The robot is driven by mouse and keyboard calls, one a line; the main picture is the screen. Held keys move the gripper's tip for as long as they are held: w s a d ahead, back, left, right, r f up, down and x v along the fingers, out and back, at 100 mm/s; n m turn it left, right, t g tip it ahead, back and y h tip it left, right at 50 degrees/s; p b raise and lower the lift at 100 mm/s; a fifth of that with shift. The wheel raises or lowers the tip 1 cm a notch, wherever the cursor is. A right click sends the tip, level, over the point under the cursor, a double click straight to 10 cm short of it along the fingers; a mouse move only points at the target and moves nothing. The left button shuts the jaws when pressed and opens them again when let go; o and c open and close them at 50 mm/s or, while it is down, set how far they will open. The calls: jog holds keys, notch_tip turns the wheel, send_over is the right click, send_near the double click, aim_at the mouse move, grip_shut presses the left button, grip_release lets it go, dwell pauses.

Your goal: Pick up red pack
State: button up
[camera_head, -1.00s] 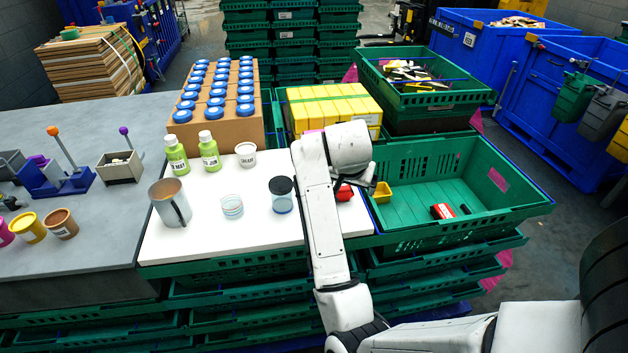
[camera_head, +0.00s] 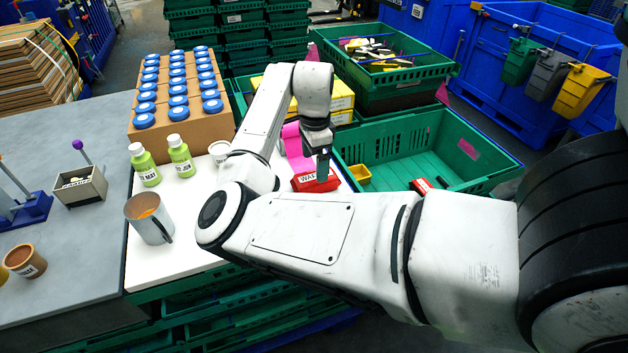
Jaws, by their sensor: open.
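A red pack (camera_head: 314,183) with a white label lies on the right part of the white board (camera_head: 165,262). My gripper (camera_head: 322,166) points down just above the pack's back right part. It is open and small in view, and the arm hides part of the board. I cannot tell whether the fingers touch the pack or straddle it. A second red item (camera_head: 421,186) with a white part lies in the green crate (camera_head: 475,185) to the right, partly hidden by my arm.
A pink strip (camera_head: 297,146) lies behind the pack. A small yellow tub (camera_head: 357,175) is in the crate's left end. Green bottles (camera_head: 181,157), a white tub (camera_head: 219,151) and a metal mug (camera_head: 149,219) stand left of my arm. Yellow boxes (camera_head: 343,95) stand behind it.

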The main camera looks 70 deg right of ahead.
jog(key=shift+d+f+p, duration=0.2)
jog(key=shift+f+p, duration=0.65)
jog(key=shift+f, duration=2.45)
jog(key=shift+c, duration=0.4)
jog(key=c, duration=1.1)
